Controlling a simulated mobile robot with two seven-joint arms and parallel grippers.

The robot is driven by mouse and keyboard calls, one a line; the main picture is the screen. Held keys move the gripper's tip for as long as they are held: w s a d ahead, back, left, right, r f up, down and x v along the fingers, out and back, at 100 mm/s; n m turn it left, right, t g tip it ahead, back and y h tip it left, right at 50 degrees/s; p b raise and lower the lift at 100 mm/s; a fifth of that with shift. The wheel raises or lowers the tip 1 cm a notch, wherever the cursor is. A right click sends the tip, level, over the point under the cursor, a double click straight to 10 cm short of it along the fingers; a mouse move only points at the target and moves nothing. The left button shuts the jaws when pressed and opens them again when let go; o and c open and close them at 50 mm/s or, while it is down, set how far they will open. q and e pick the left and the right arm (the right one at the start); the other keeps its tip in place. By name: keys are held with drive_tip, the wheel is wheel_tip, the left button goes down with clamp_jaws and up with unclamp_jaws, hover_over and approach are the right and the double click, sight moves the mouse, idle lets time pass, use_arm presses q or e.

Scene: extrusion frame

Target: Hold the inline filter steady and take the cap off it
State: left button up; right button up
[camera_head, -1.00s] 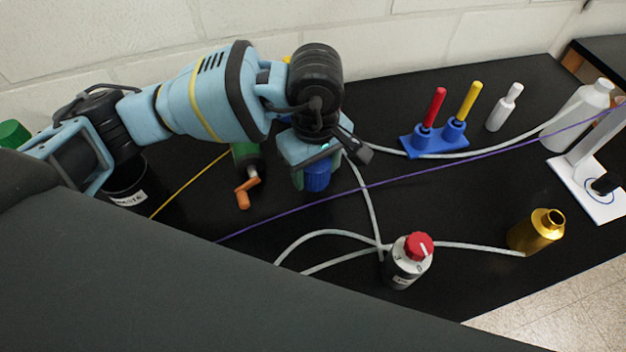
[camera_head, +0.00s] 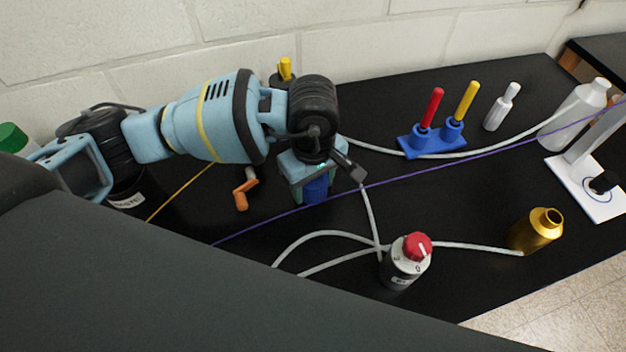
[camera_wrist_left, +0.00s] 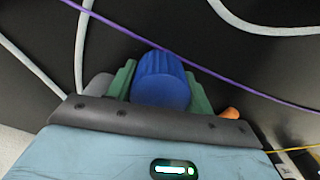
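A blue ribbed cylinder (camera_head: 316,188), which looks like the filter's cap, sits at my left gripper (camera_head: 317,180) above the black bench. In the left wrist view the blue cap (camera_wrist_left: 161,82) lies between the two green finger pads of my left gripper (camera_wrist_left: 160,92). The pads close in on both its sides with no clear gap, and it has moved with the gripper. I cannot make out a filter body beyond the cap; the gripper and wrist hide part of it. My right gripper is not in view.
A red-knobbed bottle (camera_head: 406,262) and a gold bottle (camera_head: 535,231) stand in front, with white tubing (camera_head: 322,232) beside them. A purple cord (camera_head: 411,177) crosses the bench. A blue rack (camera_head: 434,142) with red and yellow handles stands behind right. An orange crank handle (camera_head: 242,196) is left of the gripper.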

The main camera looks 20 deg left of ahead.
use_arm(q)
drive_tip(key=o, duration=0.4)
wheel_tip(320, 180, up, 12)
drive_tip(key=shift+r, duration=0.2)
idle(0.4)
drive_tip(key=shift+f, duration=0.1)
